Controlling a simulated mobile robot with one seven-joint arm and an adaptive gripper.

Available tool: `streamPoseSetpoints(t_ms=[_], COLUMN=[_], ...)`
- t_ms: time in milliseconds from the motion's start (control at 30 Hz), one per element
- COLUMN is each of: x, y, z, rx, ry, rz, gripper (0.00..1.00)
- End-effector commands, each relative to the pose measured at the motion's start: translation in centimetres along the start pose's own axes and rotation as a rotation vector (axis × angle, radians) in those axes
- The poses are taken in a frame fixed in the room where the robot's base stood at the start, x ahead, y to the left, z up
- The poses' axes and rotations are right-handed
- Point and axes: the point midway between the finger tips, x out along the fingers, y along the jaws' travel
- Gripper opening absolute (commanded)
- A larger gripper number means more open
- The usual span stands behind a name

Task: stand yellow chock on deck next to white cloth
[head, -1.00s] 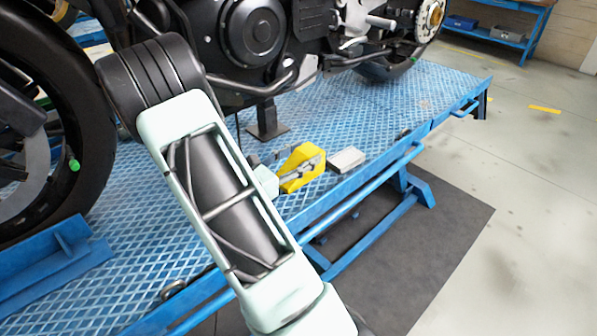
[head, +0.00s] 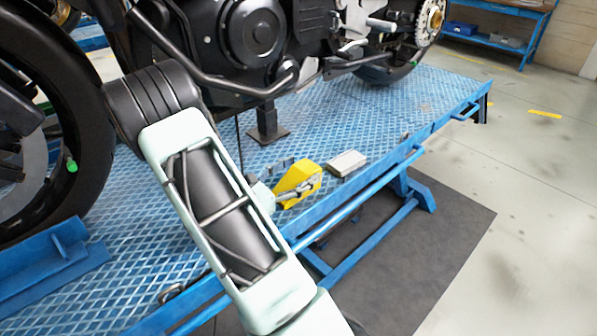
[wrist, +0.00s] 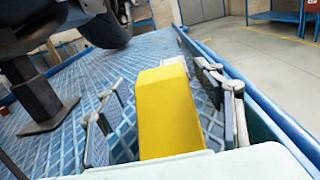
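The yellow chock (head: 298,180) appears to stand on the blue deck (head: 340,100) near its right edge; its underside is hidden. The folded white cloth (head: 347,163) lies just right of it in the head view, a small gap apart. My gripper (head: 289,177) is down around the chock. In the wrist view, the chock (wrist: 168,115) is between the spread fingers of my gripper (wrist: 163,100), with deck showing on both sides of it. The cloth (wrist: 174,66) shows behind the chock, partly hidden by it.
A motorcycle (head: 250,40) stands on the deck behind my arm. A dark stand foot (head: 268,136) is behind the chock. A blue rail (head: 365,190) runs along the deck's right edge, with open floor beyond. The deck past the cloth is mostly clear.

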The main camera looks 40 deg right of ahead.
Motion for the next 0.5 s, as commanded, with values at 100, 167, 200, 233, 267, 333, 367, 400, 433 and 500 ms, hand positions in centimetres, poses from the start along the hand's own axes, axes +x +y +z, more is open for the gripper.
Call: streamPoseSetpoints(t_ms=[100,167,200,233,267,333,367,400,433,500], x=[0.0,0.0,0.0,0.0,-0.3,-1.3,-1.8,-2.5,-3.2,-4.8], y=[0.0,0.0,0.0,0.0,0.1,0.1,0.1,0.1,0.2,0.2], z=[0.0,0.1,0.2,0.4,0.3,0.3,0.3,0.3,0.3,0.4], rx=[0.0,0.0,0.0,0.001,0.0,-0.001,-0.001,-0.001,-0.001,-0.001], ry=[0.0,0.0,0.0,0.0,0.0,0.001,0.001,0.002,0.002,0.0], rz=[0.0,0.0,0.0,0.0,0.002,0.004,0.005,0.006,0.006,0.007], gripper=[0.62,0.62,0.62,0.62,0.62,0.62,0.62,0.62,0.62,0.62])
